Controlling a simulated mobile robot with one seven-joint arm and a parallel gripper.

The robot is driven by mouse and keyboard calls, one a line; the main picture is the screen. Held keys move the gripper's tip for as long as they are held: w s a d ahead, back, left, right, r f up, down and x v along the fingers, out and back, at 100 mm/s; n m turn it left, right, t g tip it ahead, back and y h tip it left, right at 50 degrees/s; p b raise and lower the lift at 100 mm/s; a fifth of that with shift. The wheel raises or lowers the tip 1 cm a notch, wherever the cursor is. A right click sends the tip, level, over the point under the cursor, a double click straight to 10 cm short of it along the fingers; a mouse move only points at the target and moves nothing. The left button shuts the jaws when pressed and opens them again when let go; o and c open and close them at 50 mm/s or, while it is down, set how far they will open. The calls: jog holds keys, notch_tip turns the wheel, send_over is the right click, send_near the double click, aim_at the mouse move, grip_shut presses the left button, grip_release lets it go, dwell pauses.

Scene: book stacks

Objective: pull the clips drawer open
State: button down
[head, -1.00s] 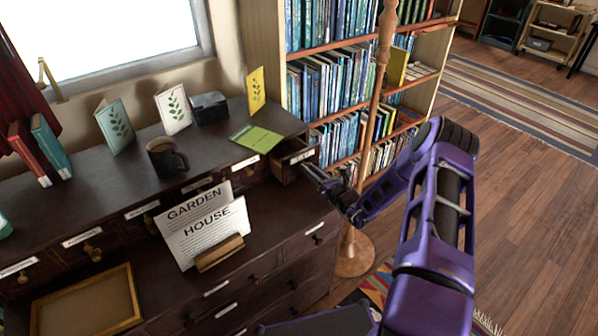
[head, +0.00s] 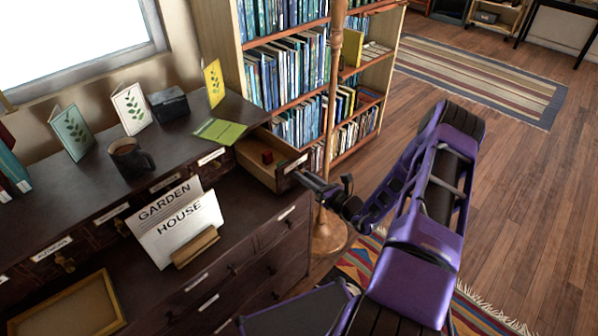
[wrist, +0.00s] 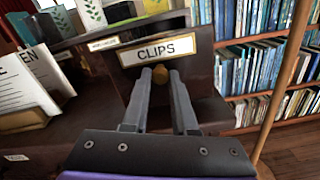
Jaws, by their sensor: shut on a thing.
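The clips drawer (head: 262,172) is the small drawer at the right end of the upper row, and it stands well out of the dark cabinet in the head view. A small red thing (head: 267,157) lies inside it. In the wrist view its dark front carries the CLIPS label (wrist: 157,51) and a round brass knob (wrist: 160,75) below it. My gripper (wrist: 160,76) is shut on this knob, one finger on each side. In the head view my gripper (head: 299,177) is at the drawer front, and the knob is hidden there.
The cabinet top holds a dark mug (head: 128,158), upright cards, a black box (head: 168,104) and a green leaflet (head: 220,131) behind the drawer. A wooden pole (head: 331,110) stands close right of the drawer, before the bookcase (head: 242,70). A GARDEN HOUSE sign (head: 178,222) stands left.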

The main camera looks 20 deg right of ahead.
jog(key=shift+s, duration=0.1)
jog(key=c, duration=0.7)
grip_release()
jog(key=v, duration=1.7)
jog(key=shift+s+b, duration=0.2)
jog(key=shift+b, duration=0.1)
